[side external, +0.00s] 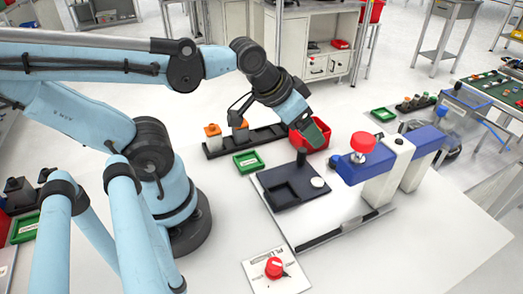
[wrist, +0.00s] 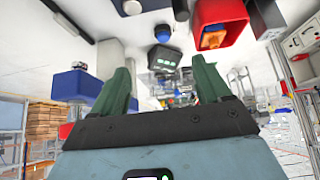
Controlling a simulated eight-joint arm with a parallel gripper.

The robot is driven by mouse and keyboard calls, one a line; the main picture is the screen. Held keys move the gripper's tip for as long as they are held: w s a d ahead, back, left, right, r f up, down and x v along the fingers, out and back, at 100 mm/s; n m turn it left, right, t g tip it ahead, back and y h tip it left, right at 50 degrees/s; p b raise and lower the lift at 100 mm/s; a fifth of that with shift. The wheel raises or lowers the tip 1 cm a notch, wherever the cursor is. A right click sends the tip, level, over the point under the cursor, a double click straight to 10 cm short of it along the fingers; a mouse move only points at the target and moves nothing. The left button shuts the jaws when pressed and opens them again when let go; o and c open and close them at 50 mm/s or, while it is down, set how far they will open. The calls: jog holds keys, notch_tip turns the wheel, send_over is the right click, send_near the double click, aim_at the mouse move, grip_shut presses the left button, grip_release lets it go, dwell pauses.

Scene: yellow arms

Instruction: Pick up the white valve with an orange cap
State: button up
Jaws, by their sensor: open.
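Two small orange-capped pieces stand at the left part of a black rack (side external: 264,138). The left one, a white valve with an orange cap (side external: 213,138), looks pale below its cap. The second orange-capped piece (side external: 241,131) is just right of it, and its body is hard to make out. My gripper (side external: 318,133) is to the right of both, over the red bin, with its green fingers partly seen. In the wrist view my gripper (wrist: 163,82) is open, with nothing between its fingers. I cannot make out the valve there.
The red bin (side external: 299,139) is at the rack's right end. A green tray (side external: 249,161) lies in front of the rack. A dark fixture plate (side external: 275,188) and a blue-and-white press with a red knob (side external: 362,143) stand to the right. A red button box (side external: 274,268) is at the front.

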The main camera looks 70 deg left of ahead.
jog(key=shift+c, duration=0.4)
dwell(0.3)
jog(key=g, duration=0.7)
send_over(212, 129)
jog(key=shift+s+a, duration=0.1)
jog(key=shift+a, duration=0.25)
jog(key=shift+f, duration=3.35)
jog(key=shift+w+f, duration=0.2)
jog(key=shift+f, duration=2.4)
jog(key=shift+c, duration=0.3)
